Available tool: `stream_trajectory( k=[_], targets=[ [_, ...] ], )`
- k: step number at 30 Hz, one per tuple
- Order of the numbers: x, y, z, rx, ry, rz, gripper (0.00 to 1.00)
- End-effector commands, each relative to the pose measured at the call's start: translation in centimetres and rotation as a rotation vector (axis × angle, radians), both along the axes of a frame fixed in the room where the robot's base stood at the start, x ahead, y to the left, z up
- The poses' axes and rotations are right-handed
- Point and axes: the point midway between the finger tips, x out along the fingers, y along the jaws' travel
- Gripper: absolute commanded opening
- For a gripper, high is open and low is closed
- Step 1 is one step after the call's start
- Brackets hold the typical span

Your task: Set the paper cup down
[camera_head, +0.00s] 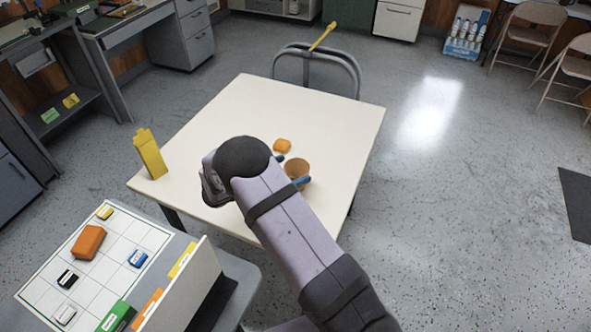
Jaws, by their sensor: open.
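The paper cup (297,168) is a brown round shape at the right part of the cream table, partly hidden by my arm. My gripper (291,170) is open, with one blue fingertip at the cup's upper left and the other at its lower right. The cup shows between and just beyond the fingertips. I cannot tell whether the fingers touch it. Its lower part and its contact with the table are hard to see.
A yellow carton (150,154) stands at the table's left corner. The cream table (240,105) is otherwise clear. A gridded board (118,247) with small items is at the lower left. A chair (345,62) stands behind the table.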

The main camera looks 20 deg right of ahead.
Motion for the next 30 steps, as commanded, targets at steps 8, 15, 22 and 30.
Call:
stream_trajectory(
  k=[8, 15, 22, 30],
  targets=[
    [-1.7, 4.5, 1.8, 0.001, -0.002, 0.002, 0.80],
    [-2.8, 6.7, 2.9, 0.000, 0.000, 0.000, 0.80],
    [-3.0, 7.3, 3.3, 0.001, 0.001, -0.001, 0.80],
    [-6.2, 4.9, 3.4, 0.135, -0.029, -0.148, 0.80]
  ],
)
